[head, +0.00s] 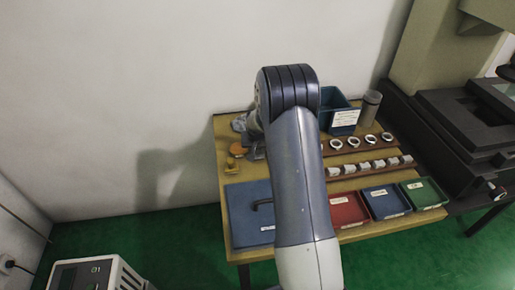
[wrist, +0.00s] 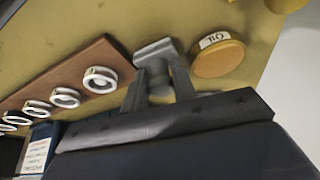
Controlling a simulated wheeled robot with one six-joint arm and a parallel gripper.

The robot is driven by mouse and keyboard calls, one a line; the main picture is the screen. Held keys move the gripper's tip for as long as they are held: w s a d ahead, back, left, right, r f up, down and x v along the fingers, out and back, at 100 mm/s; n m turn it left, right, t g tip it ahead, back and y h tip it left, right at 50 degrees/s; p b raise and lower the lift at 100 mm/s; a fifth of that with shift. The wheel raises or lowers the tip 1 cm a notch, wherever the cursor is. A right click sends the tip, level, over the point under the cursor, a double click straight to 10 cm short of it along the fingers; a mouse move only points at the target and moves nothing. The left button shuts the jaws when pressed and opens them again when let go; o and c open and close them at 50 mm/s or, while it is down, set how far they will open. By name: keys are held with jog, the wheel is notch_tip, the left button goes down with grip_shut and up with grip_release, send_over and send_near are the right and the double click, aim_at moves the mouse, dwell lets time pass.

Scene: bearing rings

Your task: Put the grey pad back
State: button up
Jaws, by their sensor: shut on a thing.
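My gripper (wrist: 157,82) is shut on a grey piece with a rounded stem between its fingers, which I take to be the grey pad (wrist: 154,51). Its flat grey part shows just beyond the fingertips, over the yellow-brown table. I cannot tell whether it touches the table. In the head view my arm hides most of the gripper, and a small grey patch shows left of the arm at the table's back left.
A round orange tin labelled OIL (wrist: 218,58) is close beside the gripper. A brown strip with white rings (wrist: 67,97) lies on the other side. A blue mat (head: 240,222), red tray (head: 347,207), blue tray (head: 386,202), green tray (head: 424,193) and blue bin (head: 340,103) are on the table.

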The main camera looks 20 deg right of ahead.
jog(key=shift+f, duration=0.1)
jog(key=shift+f, duration=0.15)
jog(key=o, duration=0.9)
jog(key=shift+r, duration=0.35)
jog(key=v, duration=1.1)
jog(key=shift+s+r, duration=0.15)
jog(key=shift+r, duration=0.2)
